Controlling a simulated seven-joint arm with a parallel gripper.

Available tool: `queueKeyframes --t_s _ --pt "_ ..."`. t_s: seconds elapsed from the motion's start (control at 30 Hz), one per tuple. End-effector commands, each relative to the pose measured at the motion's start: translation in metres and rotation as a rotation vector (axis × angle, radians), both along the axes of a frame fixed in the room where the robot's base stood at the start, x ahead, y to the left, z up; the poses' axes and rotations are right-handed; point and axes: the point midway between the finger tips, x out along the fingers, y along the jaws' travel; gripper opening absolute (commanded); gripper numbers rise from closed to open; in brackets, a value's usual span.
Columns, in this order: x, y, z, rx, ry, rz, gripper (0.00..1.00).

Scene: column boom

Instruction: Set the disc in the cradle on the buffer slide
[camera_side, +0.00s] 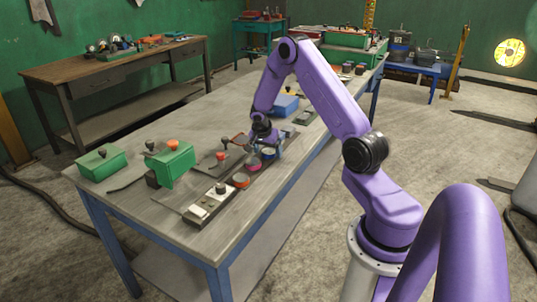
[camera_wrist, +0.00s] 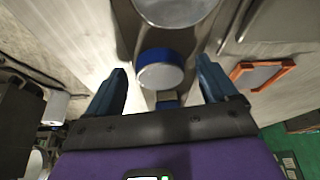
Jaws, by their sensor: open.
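My gripper (camera_wrist: 162,65) is open and points down at the long dark slide. A round disc with a blue rim and pale grey face (camera_wrist: 160,73) shows between its two blue fingers in the wrist view, with a gap on each side. In the side view the blue-rimmed disc (camera_side: 268,153) sits just below my gripper (camera_side: 268,146), partly hidden by it. A larger grey round piece (camera_wrist: 174,8) is cut off at the top of the wrist view. The slide (camera_side: 225,192) runs along the table. I cannot tell which part of it is the cradle.
Green boxes (camera_side: 100,164) (camera_side: 170,168) stand at the table's left end. A blue box (camera_side: 285,104) stands behind my gripper. An orange-edged frame (camera_wrist: 262,76) is close to one finger.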

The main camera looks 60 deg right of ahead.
Motion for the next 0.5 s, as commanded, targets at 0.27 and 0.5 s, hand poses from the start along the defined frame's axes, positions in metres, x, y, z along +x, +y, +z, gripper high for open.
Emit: queueKeyframes --t_s 0.27,0.5 --pt "0.0000 0.0001 0.0004 0.000 0.000 0.000 0.24" --pt "0.0006 -0.0001 0.0012 -0.001 -0.002 0.001 0.02"
